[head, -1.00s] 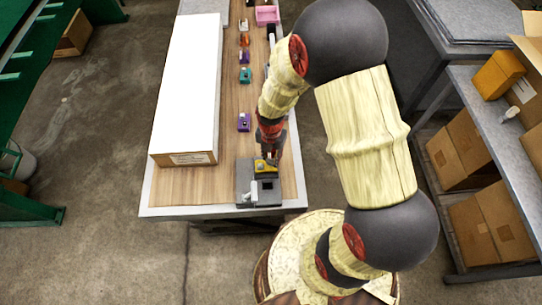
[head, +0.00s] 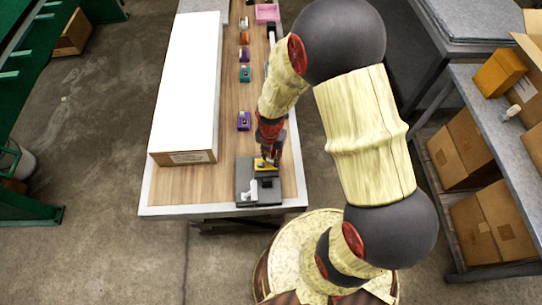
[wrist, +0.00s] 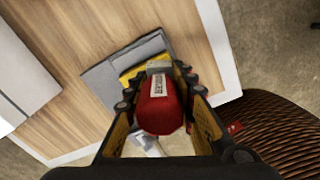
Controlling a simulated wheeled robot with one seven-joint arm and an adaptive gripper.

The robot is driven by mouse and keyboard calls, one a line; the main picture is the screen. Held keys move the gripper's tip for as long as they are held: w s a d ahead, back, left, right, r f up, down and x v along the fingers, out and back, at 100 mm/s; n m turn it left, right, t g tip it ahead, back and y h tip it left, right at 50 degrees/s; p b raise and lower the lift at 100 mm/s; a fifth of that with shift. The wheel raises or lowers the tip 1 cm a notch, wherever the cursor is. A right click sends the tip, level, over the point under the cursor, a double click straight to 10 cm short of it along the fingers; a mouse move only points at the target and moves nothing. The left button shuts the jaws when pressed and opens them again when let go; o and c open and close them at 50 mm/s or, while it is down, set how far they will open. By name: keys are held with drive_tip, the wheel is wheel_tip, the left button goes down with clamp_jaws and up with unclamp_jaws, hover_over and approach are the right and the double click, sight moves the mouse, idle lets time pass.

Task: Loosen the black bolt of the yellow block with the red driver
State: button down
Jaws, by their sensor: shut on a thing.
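The yellow block (head: 262,164) sits in a grey vise-like fixture (head: 245,188) near the front end of the long bench. In the wrist view the yellow block (wrist: 128,77) shows partly behind the driver. My gripper (wrist: 162,105) is shut on the red driver (wrist: 160,108), whose red handle with a white label lies between the two fingers. The gripper is directly above the block in the head view (head: 271,150). The driver's tip and the black bolt are hidden, so I cannot tell whether they touch.
A long white box (head: 188,85) lies along the bench's left side. Several coloured blocks, among them a purple one (head: 244,121) and a teal one (head: 245,74), stand in a row behind the fixture. Bare wood (head: 220,182) lies left of the fixture.

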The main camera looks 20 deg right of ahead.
sight(271, 154)
drive_tip(key=shift+n, duration=1.7)
drive_tip(key=n, duration=0.3)
drive_tip(key=shift+m, duration=0.8)
drive_tip(key=shift+r+p, duration=2.1)
drive_tip(key=shift+r, duration=0.45)
drive_tip(key=shift+d+f, duration=0.1)
drive_tip(key=shift+f, duration=0.05)
